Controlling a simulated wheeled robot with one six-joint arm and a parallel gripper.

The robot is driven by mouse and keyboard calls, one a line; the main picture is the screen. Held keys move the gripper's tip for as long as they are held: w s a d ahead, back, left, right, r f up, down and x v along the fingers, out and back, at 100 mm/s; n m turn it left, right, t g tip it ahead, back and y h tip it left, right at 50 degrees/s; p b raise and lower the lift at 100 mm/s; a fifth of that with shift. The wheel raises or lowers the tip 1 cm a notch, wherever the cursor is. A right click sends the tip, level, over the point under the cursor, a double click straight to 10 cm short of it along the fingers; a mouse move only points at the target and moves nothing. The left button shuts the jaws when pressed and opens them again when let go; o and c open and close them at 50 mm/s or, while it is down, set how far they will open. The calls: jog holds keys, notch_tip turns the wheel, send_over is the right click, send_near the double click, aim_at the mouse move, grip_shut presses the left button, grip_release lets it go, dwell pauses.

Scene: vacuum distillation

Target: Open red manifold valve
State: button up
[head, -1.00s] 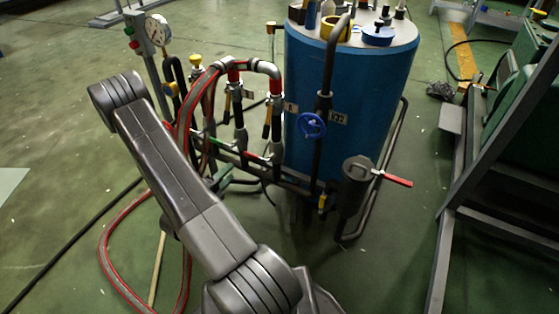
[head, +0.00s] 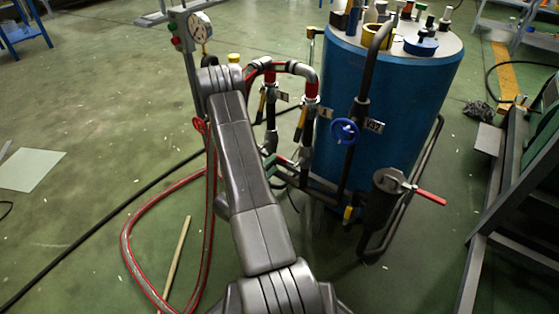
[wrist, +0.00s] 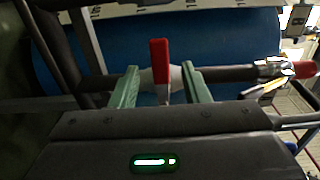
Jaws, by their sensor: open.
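A red valve handle (wrist: 159,72) stands upright in the wrist view on a dark pipe with a pale valve body (wrist: 176,76). My gripper (wrist: 158,68) is open, with one green finger on each side of the handle. Gaps show between the handle and both fingers, so it is not gripped. A small red lever (head: 283,160) shows on the manifold pipes just right of the arm. I cannot tell for sure that it is the same handle.
A blue tank (head: 410,100) stands behind the manifold, with a blue handwheel (head: 345,131) in front. A longer red lever (head: 430,197) sticks out from a dark pot (head: 381,205). A red hose (head: 135,255) loops on the floor at left. A dark frame stands at right.

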aim_at(279, 160)
jog(key=shift+b+x, duration=0.45)
jog(key=shift+x, duration=2)
grip_shut()
